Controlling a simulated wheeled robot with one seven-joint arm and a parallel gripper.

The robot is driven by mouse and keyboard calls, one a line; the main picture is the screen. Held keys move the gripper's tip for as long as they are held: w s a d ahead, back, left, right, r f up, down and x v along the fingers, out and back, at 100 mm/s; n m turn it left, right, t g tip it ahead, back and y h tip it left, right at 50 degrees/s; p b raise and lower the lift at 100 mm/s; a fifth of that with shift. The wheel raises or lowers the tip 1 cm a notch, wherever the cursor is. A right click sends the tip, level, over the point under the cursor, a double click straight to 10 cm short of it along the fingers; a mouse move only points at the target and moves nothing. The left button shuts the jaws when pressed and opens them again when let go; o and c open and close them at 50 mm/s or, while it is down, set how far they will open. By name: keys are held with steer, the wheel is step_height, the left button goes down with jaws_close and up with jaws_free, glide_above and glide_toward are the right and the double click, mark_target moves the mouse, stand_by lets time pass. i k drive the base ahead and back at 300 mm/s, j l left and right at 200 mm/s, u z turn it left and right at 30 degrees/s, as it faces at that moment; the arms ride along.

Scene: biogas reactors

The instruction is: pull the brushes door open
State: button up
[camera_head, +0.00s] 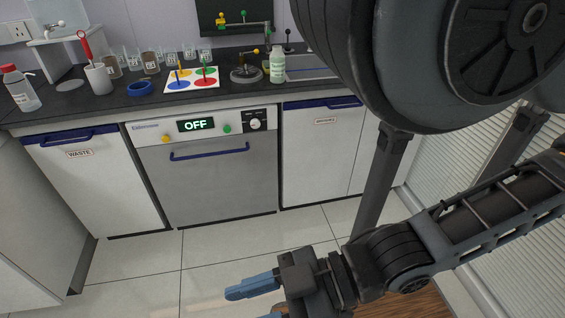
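The brushes door (322,150) is a white cabinet front right of the dishwasher. It carries a small label (326,121), too small to read with certainty, and a dark blue handle (322,103) along its top edge. The door looks shut, flush with its neighbours. One blue finger shows clearly. The other is partly cut off by the bottom edge, with a gap between them. Nothing shows between the fingers.
A dishwasher (212,180) reading "OFF" stands beside the door, and a white waste cabinet (95,185) is further left. The dark counter (215,103) above holds beakers, bottles and a sink. The tiled floor (225,250) in front is clear.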

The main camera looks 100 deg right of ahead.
mark_target(320, 137)
steer(key=z, duration=2.95)
steer(key=k+l, duration=0.25)
steer(key=l, duration=0.1)
